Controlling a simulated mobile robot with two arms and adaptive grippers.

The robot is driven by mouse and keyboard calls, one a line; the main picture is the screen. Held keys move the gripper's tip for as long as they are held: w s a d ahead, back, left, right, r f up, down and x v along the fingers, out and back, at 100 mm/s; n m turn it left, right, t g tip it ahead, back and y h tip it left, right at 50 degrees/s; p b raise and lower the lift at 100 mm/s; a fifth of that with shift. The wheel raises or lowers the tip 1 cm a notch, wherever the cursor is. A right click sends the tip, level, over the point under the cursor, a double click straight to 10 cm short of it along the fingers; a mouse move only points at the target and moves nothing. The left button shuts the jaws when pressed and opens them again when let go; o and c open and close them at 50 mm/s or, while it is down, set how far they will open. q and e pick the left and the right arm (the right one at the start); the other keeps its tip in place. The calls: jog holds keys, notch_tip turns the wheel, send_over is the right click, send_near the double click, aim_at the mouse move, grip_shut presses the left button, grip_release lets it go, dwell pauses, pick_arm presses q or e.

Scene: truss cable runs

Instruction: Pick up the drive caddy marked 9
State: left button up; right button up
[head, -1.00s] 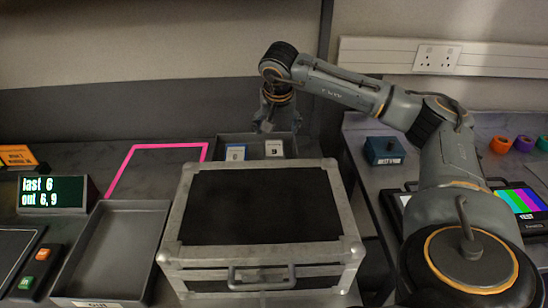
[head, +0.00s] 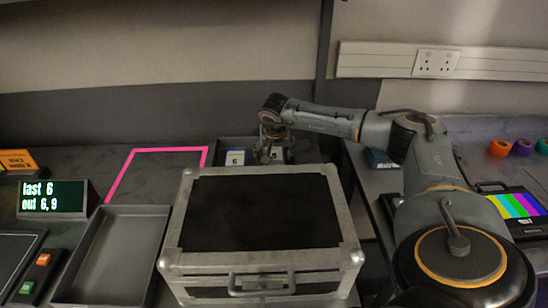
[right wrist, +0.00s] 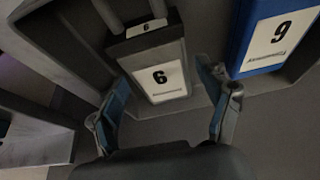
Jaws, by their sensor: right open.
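In the right wrist view a blue drive caddy (right wrist: 274,40) bears a white label reading 9, with a small printed line under the digit. Beside it a grey caddy (right wrist: 119,48) reads 6, also with a line under the digit. From the opposite side, in the head view, the blue caddy (head: 235,157) looks like 6. Both are in a grey tray behind the case. My right gripper (head: 272,155) is open over the grey caddy, whose label (right wrist: 160,80) lies between its fingers (right wrist: 163,88); contact is unclear. My left gripper is not in view.
A large case (head: 262,258) with a black lid stands in front of the tray. An empty grey tray (head: 117,260) lies left of it. A pink outline (head: 121,172) marks clear bench. A display (head: 58,198) reads "last 6, out 6, 9". A blue box (head: 381,159) is at right.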

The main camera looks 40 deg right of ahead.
jog(key=shift+w+d+f, duration=0.15)
jog(key=shift+d+f, duration=0.05)
jog(key=shift+f, duration=0.4)
jog(key=shift+r, duration=0.15)
jog(key=c, duration=1.2)
